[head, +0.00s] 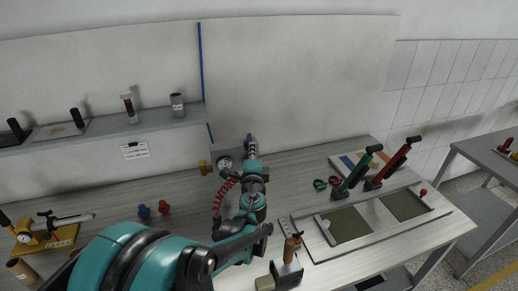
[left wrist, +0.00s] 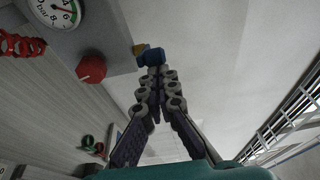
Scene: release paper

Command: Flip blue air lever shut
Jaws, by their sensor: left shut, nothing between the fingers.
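The blue air lever (left wrist: 151,56) is at the edge of the grey air panel (left wrist: 95,40) in the left wrist view, with a small brass part beside it. It also shows in the head view (head: 248,139) at the wall end of the table. My left gripper (left wrist: 155,74) is shut and empty, its fingertips right at the blue lever; I cannot tell whether they touch it. In the head view my left gripper (head: 251,152) reaches up to the lever and hides part of it. My right gripper is not in view.
A pressure gauge (left wrist: 52,12) and a red knob (left wrist: 91,69) sit on the panel. A red coiled hose (head: 221,197) hangs beside my arm. Green and red lever tools (head: 352,172) stand right. A framed tray (head: 318,247) lies in front. A shelf (head: 160,120) is left.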

